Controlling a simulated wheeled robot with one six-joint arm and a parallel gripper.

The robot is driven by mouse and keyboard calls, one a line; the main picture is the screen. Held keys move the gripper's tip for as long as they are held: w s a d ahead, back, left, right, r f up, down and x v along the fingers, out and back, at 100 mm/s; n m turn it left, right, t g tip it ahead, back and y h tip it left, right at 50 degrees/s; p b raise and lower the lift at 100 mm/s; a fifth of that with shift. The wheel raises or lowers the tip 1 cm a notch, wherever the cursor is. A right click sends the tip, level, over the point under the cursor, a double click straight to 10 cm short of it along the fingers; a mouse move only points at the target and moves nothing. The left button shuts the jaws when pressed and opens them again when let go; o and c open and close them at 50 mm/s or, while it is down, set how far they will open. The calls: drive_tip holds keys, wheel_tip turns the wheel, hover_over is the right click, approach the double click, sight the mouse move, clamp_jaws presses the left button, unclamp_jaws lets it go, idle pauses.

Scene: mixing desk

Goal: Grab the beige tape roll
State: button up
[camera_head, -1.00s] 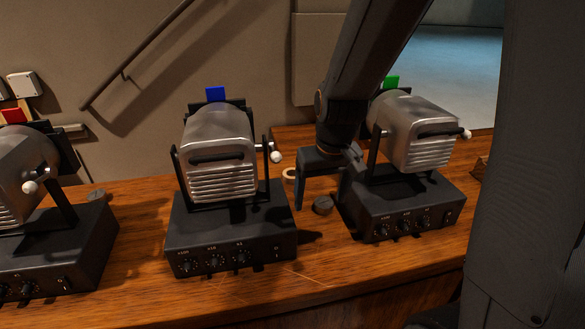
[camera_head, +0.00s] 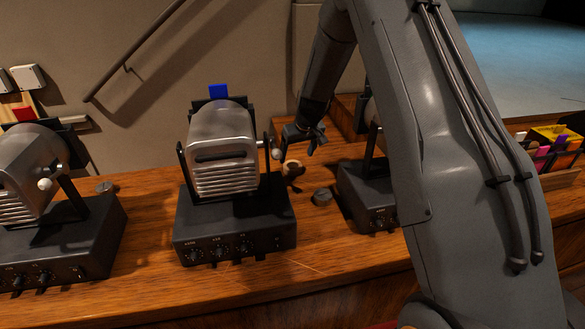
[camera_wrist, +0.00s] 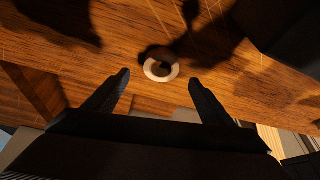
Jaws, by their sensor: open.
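The beige tape roll (camera_head: 292,165) lies flat on the wooden desk, right of the middle machine. It is partly in shadow. In the wrist view the tape roll (camera_wrist: 161,69) shows as a pale ring with a dark hole, ahead of the fingertips and between their lines. My gripper (camera_head: 302,143) is above and just behind the roll, pointing down. In the wrist view my gripper (camera_wrist: 158,78) is open, with nothing between its two dark fingers. The roll appears apart from both fingers.
The middle machine (camera_head: 222,155) with a blue tab stands left of the roll. A dark round knob-like object (camera_head: 322,197) lies to its front right. Another machine (camera_head: 362,195) stands farther right, partly hidden by my arm. The left machine (camera_head: 50,225) is farther off.

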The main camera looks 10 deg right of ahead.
sight(294, 164)
drive_tip(key=shift+s+p+x, duration=0.15)
drive_tip(key=shift+p+x, duration=0.6)
drive_tip(key=shift+x, duration=0.9)
drive_tip(key=shift+s+p+x, duration=0.15)
drive_tip(key=shift+p+x, duration=0.55)
drive_tip(key=shift+x, duration=0.95)
drive_tip(key=shift+a, duration=0.15)
drive_tip(key=c, duration=1.1)
